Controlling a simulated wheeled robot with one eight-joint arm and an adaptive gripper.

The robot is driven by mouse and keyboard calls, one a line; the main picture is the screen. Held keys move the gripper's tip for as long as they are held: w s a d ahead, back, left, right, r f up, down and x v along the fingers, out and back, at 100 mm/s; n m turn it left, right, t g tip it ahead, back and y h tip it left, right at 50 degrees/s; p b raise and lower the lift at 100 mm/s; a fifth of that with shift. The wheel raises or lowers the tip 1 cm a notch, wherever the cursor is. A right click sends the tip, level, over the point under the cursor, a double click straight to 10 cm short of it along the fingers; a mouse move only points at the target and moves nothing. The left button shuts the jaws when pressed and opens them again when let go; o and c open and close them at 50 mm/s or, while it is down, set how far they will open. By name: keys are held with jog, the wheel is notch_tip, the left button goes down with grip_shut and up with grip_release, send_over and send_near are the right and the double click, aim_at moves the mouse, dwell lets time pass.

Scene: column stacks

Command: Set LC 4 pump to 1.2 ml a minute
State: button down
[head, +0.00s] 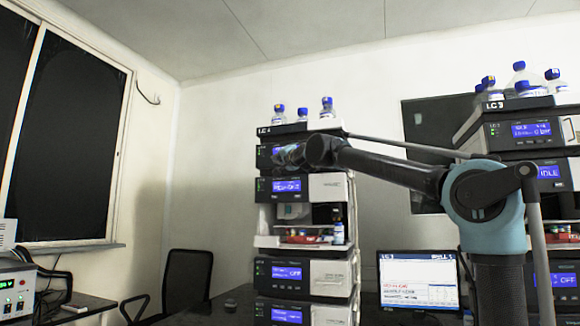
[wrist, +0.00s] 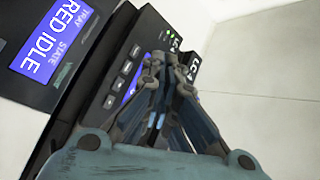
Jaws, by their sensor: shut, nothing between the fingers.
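The LC 4 stack stands at the middle of the head view, with its label (head: 264,131) on the top tray. The LC 4 pump (head: 263,158) is the top module; its blue screen is partly covered by my gripper (head: 283,155). In the wrist view the pump's front (wrist: 112,102) shows turned, with a few small keys (wrist: 125,67) and a blue screen mostly hidden behind the fingers. My gripper (wrist: 165,65) is shut and empty, with its tips at the pump's front. I cannot tell whether they touch it. The pump's set value cannot be read.
Below the pump is a module with a lit screen (head: 287,186), reading RED IDLE in the wrist view (wrist: 55,35). Blue-capped bottles (head: 302,114) stand on top of the stack. A monitor (head: 419,281) and the LC 3 stack (head: 497,131) are to the right.

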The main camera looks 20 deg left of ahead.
jog(key=w, duration=0.8)
jog(key=shift+w+d, duration=0.2)
jog(key=shift+d, duration=0.15)
jog(key=shift+w+r, duration=0.1)
jog(key=shift+w, duration=0.55)
dwell(2.0)
jog(key=shift+s, duration=0.1)
jog(key=shift+s+a, duration=0.1)
jog(key=shift+s, duration=0.65)
jog(key=shift+s, duration=0.1)
jog(key=shift+s+a, duration=0.2)
jog(key=shift+s, duration=2.2)
dwell(0.4)
